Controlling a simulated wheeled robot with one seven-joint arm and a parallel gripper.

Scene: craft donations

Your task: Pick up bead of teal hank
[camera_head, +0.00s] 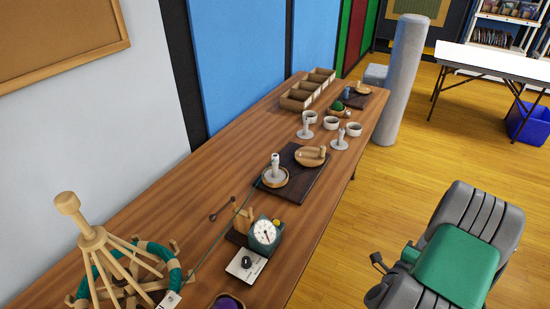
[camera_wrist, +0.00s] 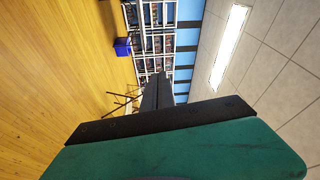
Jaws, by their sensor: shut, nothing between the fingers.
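The teal hank (camera_head: 160,252) is looped around a wooden yarn swift (camera_head: 95,240) at the lower left of the head view. A small pale piece (camera_head: 169,300) sits at its lower right; I cannot tell whether it is the bead. A thin green thread (camera_head: 222,226) runs from near it up to a pale spool on a round wooden base (camera_head: 275,178). My gripper (camera_wrist: 157,85) shows in the wrist view, its dark fingers shut and empty.
The long wooden table (camera_head: 165,215) also holds a dial scale (camera_head: 265,234), a white card with a black knob (camera_head: 246,264), a purple item (camera_head: 226,302), a dark board (camera_head: 302,184), cups and wooden boxes.

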